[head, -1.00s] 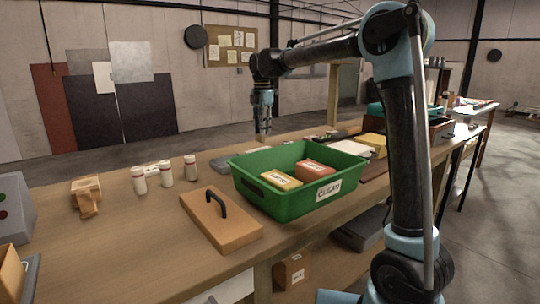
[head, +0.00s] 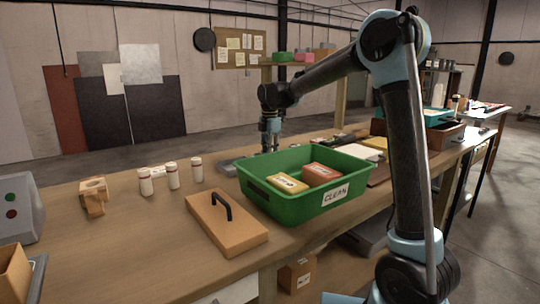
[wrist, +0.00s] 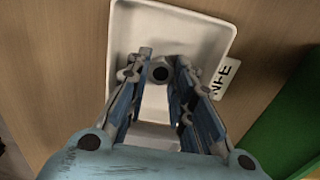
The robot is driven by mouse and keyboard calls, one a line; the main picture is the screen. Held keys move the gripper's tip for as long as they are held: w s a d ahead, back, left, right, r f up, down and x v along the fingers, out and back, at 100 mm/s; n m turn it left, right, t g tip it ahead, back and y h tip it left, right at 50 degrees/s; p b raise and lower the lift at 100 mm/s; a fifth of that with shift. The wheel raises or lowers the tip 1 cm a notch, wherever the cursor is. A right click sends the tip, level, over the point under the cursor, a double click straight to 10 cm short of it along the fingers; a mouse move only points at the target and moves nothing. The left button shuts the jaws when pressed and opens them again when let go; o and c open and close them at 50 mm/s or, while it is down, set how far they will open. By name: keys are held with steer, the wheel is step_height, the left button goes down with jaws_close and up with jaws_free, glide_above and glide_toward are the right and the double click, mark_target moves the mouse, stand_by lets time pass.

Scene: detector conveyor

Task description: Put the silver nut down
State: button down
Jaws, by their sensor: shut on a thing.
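The silver nut (wrist: 160,73) shows in the wrist view as a small grey piece with a dark round hole. It sits between the fingertips of my gripper (wrist: 159,75), which is shut on it. A shallow white tray (wrist: 205,22) lies under the nut and the fingers. I cannot tell whether the nut touches the tray floor. In the head view my gripper (head: 269,148) points down behind the green bin, and the nut is too small to make out there.
The green bin (head: 290,210) marked CLEAN holds a yellow box (head: 287,183) and a red box (head: 321,174). Its side also shows right in the wrist view (wrist: 290,130). An orange lid with a black handle (head: 235,235) and several white bottles (head: 172,176) stand on the left.

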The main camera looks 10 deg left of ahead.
steer(key=c, duration=1.4)
jaws_free()
step_height(320, 180, up, 12)
